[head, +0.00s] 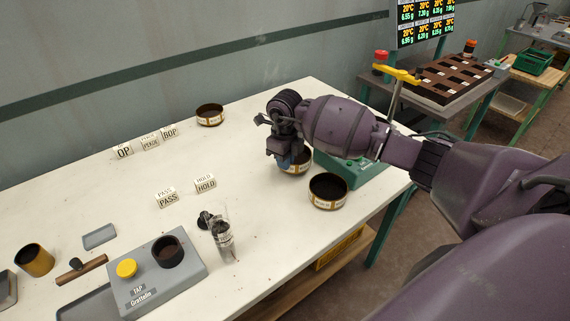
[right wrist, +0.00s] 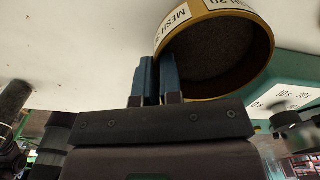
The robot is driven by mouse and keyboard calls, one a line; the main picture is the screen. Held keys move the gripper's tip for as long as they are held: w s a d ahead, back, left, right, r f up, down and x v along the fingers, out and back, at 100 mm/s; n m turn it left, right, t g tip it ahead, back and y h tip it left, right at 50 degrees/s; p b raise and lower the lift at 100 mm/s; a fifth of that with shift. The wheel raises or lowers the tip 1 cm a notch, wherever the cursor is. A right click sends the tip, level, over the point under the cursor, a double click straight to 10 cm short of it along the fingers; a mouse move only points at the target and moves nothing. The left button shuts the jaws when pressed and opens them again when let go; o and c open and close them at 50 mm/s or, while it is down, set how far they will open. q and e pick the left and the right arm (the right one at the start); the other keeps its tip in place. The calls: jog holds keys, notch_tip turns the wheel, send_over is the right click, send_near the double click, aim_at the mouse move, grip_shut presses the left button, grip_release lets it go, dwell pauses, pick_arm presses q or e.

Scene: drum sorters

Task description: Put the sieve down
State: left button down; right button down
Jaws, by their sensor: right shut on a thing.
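My right gripper (head: 284,163) is shut on the wall of a round brass-coloured sieve (head: 299,167). The sieve is partly hidden behind the gripper in the head view. In the right wrist view the blue fingers (right wrist: 157,80) are close together at the edge of the sieve (right wrist: 262,48), which has a dark inside and a white mesh label. The sieve is low over the white table or on it; I cannot tell whether it touches. My left gripper is not in view.
A second labelled round sieve (head: 328,205) stands just right of the held one, near a green device (head: 365,175). Another (head: 210,122) stands at the back. PASS (head: 167,199) and HOLD (head: 205,184) signs and a clear cylinder (head: 224,243) stand left. The table's middle (head: 235,155) is clear.

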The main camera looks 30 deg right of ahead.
jog(key=shift+f, duration=0.65)
jog(key=shift+f, duration=0.15)
jog(key=c, duration=1.3)
grip_release()
notch_tip(320, 180, up, 12)
jog(key=shift+r, duration=0.2)
